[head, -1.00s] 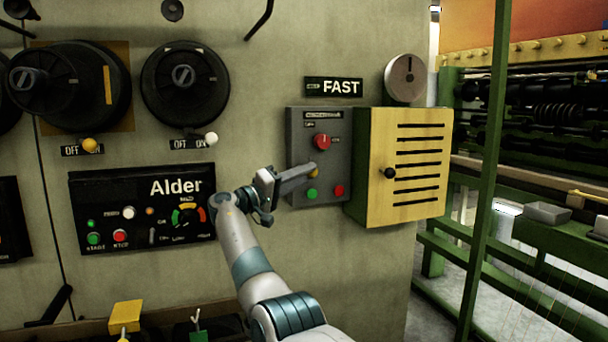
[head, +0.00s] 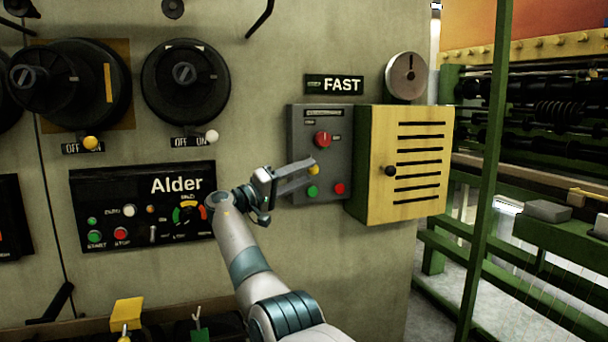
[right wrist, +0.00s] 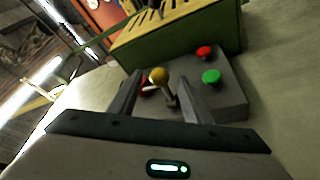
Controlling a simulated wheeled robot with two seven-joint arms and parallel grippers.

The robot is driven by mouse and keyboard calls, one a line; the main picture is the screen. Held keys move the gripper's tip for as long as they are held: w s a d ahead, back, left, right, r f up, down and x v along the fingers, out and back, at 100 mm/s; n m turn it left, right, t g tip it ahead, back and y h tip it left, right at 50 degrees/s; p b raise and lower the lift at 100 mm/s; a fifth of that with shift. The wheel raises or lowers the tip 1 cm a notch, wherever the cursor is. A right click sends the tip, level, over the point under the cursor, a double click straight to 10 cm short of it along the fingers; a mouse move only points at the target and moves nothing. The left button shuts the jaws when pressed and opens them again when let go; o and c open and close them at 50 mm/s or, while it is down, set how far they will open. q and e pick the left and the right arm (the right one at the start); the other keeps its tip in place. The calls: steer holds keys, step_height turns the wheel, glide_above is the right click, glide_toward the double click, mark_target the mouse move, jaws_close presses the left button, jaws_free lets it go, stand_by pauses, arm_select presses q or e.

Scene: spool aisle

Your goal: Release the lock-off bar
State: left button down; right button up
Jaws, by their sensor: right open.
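A grey control box (head: 299,136) is on the pale wall panel, with a red knob (head: 322,139), a green button (head: 312,191) and a red button (head: 339,188). A short lever with a yellow ball end (head: 314,170) stands out from it; it also shows in the right wrist view (right wrist: 159,75). No label naming a lock-off bar is legible. My right gripper (head: 306,172) is open, its fingers reaching toward the box on either side of the lever. In the right wrist view the lever shows between the fingertips (right wrist: 161,86); contact cannot be told. My left gripper is out of view.
A yellow slotted cabinet (head: 408,208) with a black knob juts out just right of the box. The black Alder panel (head: 140,205) is left of my right gripper. Black dials (head: 185,97) are above it. A green post (head: 487,180) stands at the right.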

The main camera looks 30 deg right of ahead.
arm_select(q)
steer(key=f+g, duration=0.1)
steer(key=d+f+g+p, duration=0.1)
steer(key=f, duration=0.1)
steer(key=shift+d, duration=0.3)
arm_select(e)
steer(key=v, duration=1.6)
steer(key=shift+a+f, duration=0.2)
steer(key=shift+a, duration=0.1)
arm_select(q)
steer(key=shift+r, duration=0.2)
arm_select(e)
steer(key=shift+s, duration=0.15)
